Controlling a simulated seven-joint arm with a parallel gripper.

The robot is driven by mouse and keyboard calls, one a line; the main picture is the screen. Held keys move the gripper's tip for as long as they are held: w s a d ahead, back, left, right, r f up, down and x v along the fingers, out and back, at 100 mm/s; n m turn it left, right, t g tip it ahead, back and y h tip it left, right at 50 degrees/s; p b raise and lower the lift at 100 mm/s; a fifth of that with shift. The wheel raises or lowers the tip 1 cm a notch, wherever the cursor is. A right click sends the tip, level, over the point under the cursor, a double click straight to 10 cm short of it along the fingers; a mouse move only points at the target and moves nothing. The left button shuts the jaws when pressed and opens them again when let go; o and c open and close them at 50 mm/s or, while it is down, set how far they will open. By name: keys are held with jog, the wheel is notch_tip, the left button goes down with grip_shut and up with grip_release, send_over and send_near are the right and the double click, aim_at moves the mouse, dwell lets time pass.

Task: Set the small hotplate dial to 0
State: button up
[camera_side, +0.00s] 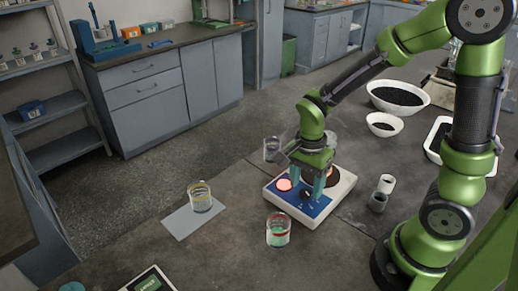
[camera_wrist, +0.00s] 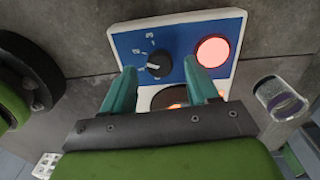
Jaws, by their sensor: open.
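The small hotplate (camera_side: 323,213) is a white box with a blue front panel, standing on the grey bench in the side view. The panel carries a dark round dial (camera_wrist: 158,65) with a pale pointer line and small white marks around it, and a glowing red light (camera_wrist: 213,52). The orange-glowing heating plate (camera_wrist: 168,98) shows partly behind the fingers.
A glass beaker with red and green contents (camera_side: 278,230) stands in front of the hotplate. A beaker with yellowish liquid (camera_side: 200,196) stands on a grey pad to the left. Small cups (camera_side: 386,184) stand to the right, with white bowls (camera_side: 398,95) farther back.

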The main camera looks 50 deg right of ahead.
jog(key=shift+f, duration=0.95)
jog(key=c, duration=1)
jog(key=shift+c, duration=0.2)
